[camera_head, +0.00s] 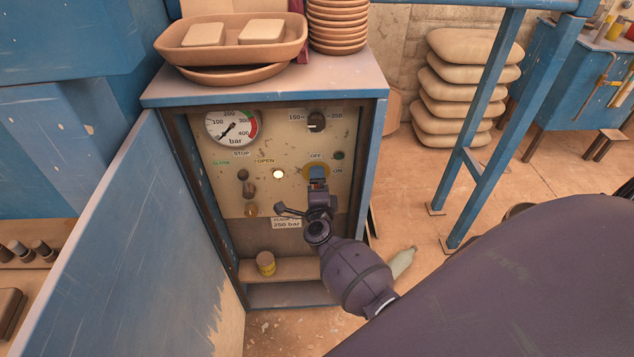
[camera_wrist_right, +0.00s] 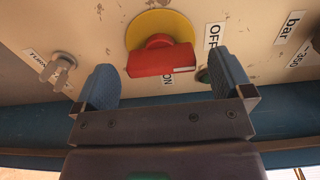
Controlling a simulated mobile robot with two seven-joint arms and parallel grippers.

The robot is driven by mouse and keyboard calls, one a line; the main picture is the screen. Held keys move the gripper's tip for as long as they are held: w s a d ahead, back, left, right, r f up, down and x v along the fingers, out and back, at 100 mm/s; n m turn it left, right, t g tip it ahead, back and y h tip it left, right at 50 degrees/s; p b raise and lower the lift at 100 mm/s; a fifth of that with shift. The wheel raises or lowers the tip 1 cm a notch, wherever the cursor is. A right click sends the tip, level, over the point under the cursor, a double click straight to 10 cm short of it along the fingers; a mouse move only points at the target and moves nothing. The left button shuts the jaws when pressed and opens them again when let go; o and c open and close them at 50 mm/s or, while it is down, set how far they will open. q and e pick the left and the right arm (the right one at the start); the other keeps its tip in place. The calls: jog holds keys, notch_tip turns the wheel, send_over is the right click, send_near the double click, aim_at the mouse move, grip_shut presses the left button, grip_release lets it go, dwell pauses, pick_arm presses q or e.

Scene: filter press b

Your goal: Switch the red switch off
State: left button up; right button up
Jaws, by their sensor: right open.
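The red switch (camera_wrist_right: 160,60) sits on a round yellow plate (camera_wrist_right: 148,22) in the right wrist view, with the OFF label (camera_wrist_right: 213,42) to its right and the ON label partly hidden below it. I cannot tell for sure which label it points to. My right gripper (camera_wrist_right: 165,84) is open, with one blue fingertip on each side of the switch and visible gaps between. In the head view my right gripper (camera_head: 317,180) is in front of the switch and hides most of it; the yellow plate's rim (camera_head: 306,171) shows. My left gripper is not in view.
The panel is inside a blue cabinet (camera_head: 378,130) with its door (camera_head: 150,240) open to the left. A gauge (camera_head: 232,127), a lit OPEN lamp (camera_head: 278,173) and a small lever (camera_head: 249,189) are left of the switch. A dial (camera_head: 316,121) is above. Trays and plates stand on top.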

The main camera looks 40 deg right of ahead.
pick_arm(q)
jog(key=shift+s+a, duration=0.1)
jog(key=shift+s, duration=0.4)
pick_arm(e)
jog(key=v, duration=0.9)
jog(key=shift+s, duration=0.2)
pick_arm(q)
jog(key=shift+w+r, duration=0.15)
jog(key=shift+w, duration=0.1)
pick_arm(e)
jog(key=shift+a, duration=0.15)
